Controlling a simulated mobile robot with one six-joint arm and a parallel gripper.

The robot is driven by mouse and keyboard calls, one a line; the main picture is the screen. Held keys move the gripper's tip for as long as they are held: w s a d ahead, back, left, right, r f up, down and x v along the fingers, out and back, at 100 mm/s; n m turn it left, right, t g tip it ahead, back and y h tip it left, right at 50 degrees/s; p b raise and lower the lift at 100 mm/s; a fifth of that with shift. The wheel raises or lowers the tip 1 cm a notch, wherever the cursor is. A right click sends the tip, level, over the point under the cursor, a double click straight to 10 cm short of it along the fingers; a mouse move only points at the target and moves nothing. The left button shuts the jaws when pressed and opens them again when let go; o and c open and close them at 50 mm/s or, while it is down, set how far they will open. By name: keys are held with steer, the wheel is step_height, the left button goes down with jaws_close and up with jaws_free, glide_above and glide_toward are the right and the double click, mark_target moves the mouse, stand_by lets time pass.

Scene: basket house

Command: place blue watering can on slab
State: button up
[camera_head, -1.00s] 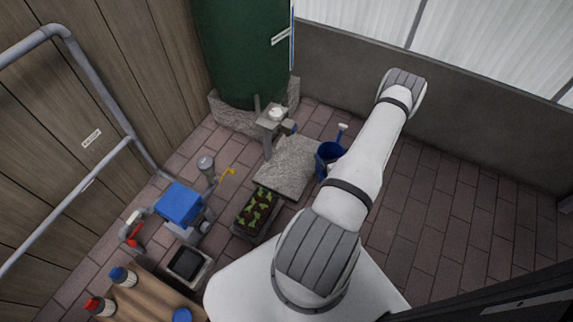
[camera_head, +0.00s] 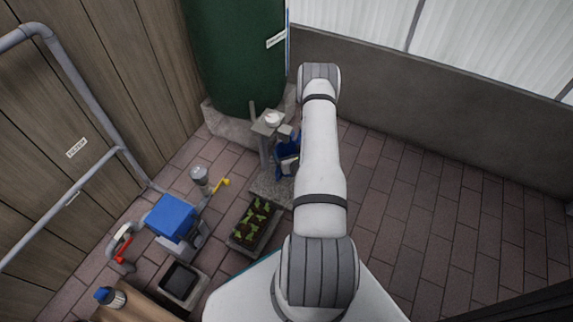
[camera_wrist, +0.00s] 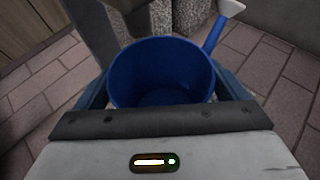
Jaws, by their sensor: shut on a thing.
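I cannot tell whether the can's base touches the slab. My arm and the can cover much of the slab.
A grey post with a tap (camera_head: 270,125) stands close behind the can, before the green water tank (camera_head: 237,55) on its plinth. A planter with seedlings (camera_head: 255,225) adjoins the slab's near side. A blue-topped machine (camera_head: 170,217) stands left. Paving at right (camera_head: 430,220) is clear.

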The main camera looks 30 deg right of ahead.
mark_target(283, 156)
steer(key=shift+w+a+f, duration=0.15)
steer(key=shift+w+a, duration=0.3)
steer(key=shift+w, duration=0.3)
steer(key=shift+s+d+f+b, duration=0.15)
steer(key=shift+f+b, duration=0.35)
steer(key=shift+f, duration=0.2)
step_height(283, 156, down, 5)
steer(key=b, duration=0.3)
steer(key=shift+f, duration=0.15)
steer(key=shift+f, duration=0.1)
steer(key=o, duration=1.1)
